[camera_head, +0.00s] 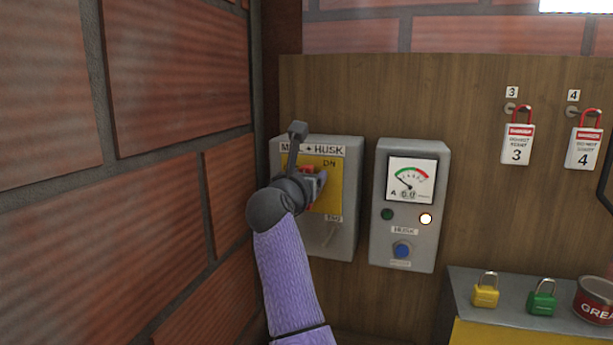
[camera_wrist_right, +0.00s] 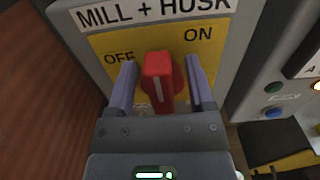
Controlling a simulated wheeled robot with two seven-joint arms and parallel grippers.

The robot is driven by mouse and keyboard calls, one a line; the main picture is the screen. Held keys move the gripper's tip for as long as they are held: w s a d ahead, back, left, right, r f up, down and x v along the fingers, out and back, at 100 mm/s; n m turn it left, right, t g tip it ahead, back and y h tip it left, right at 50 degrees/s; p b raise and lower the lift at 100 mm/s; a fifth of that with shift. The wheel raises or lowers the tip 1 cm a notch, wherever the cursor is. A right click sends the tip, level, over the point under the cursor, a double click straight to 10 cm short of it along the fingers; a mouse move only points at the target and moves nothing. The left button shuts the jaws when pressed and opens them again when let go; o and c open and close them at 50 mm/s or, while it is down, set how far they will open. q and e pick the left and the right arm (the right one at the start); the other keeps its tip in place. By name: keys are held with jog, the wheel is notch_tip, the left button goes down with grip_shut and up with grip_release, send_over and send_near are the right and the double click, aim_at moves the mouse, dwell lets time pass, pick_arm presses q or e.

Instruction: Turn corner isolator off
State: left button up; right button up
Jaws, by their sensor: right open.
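The corner isolator (camera_head: 345,200) is a grey box labelled MILL + HUSK on the wooden board beside the brick corner. Its yellow plate (camera_wrist_right: 110,42) has OFF at left and ON at upper right. The red handle (camera_wrist_right: 158,75) stands roughly upright in the right wrist view, between the two words; its exact setting is hard to tell. My right gripper (camera_head: 316,178) is in front of the plate. Its open fingers (camera_wrist_right: 160,85) stand on either side of the handle, with gaps visible. In the head view the gripper hides most of the handle and OFF. My left gripper is not in view.
A HUSK meter box (camera_head: 408,250) with a lit white lamp and blue button is close at right. Danger tags (camera_head: 517,145) hang further right. A grey-topped cabinet (camera_head: 463,285) holds padlocks and a red tin. A brick wall (camera_head: 170,75) closes off the left.

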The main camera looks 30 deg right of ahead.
jog(key=c, duration=0.8)
grip_shut()
jog(key=shift+f, duration=0.1)
jog(key=shift+w+a+n+p, duration=0.15)
jog(key=shift+n+p, duration=0.55)
jog(key=shift+p, duration=0.2)
jog(key=shift+w+a+f+n+p, duration=0.3)
jog(key=shift+f+n+p, duration=0.2)
jog(key=shift+n+p, duration=2.05)
jog(key=shift+w+a+f+n+p, duration=0.25)
jog(key=shift+f+n+p, duration=0.2)
jog(key=shift+n+p, duration=2.05)
jog(key=shift+w+a+f+n+p, duration=0.4)
jog(key=shift+n+p, duration=1.4)
jog(key=shift+n, duration=1.45)
jog(key=shift+s+d+f, duration=0.1)
jog(key=shift+d+f, duration=0.05)
